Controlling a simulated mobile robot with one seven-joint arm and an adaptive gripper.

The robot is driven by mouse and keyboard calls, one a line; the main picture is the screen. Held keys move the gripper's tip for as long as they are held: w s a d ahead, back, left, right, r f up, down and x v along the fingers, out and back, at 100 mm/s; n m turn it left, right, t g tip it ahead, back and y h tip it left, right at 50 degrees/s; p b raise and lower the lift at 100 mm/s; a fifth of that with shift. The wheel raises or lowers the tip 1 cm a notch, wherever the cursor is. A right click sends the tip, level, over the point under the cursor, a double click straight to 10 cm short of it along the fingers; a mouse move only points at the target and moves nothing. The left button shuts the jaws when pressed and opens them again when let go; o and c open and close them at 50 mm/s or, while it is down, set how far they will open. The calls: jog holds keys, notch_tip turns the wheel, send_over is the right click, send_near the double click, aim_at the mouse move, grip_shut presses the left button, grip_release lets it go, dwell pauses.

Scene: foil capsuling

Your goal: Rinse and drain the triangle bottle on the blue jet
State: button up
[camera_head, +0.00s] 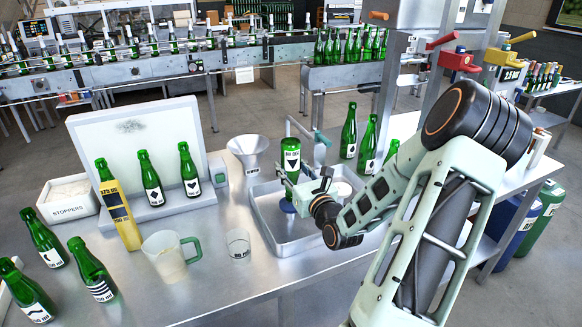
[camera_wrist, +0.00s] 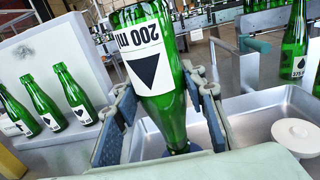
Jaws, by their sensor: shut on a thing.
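The triangle bottle (camera_head: 291,160) is green glass with a white label and a black triangle. It is upside down, base up and neck down, and leans a little in the wrist view (camera_wrist: 152,60). My gripper (camera_head: 290,180) is shut on it, with one finger on each side of it in the wrist view (camera_wrist: 163,98). The blue jet (camera_head: 287,206) shows directly below the bottle, in the metal basin (camera_head: 279,240). In the wrist view the blue jet (camera_wrist: 184,150) is at the bottle's lower end. I cannot tell whether the mouth touches it.
Several green bottles stand on the table, including one right behind the basin (camera_head: 349,132). A funnel (camera_head: 247,150), a jug (camera_head: 166,257) and a small cup (camera_head: 238,245) stand left of the basin. A tap post (camera_head: 288,128) rises behind it. The table's front middle is clear.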

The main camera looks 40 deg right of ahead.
jog(key=shift+f+b, duration=0.6)
jog(key=shift+f, duration=0.5)
dwell(1.6)
jog(key=shift+r, duration=0.15)
dwell(1.4)
jog(key=shift+r+p, duration=1.5)
jog(key=shift+p, duration=0.4)
dwell(1.8)
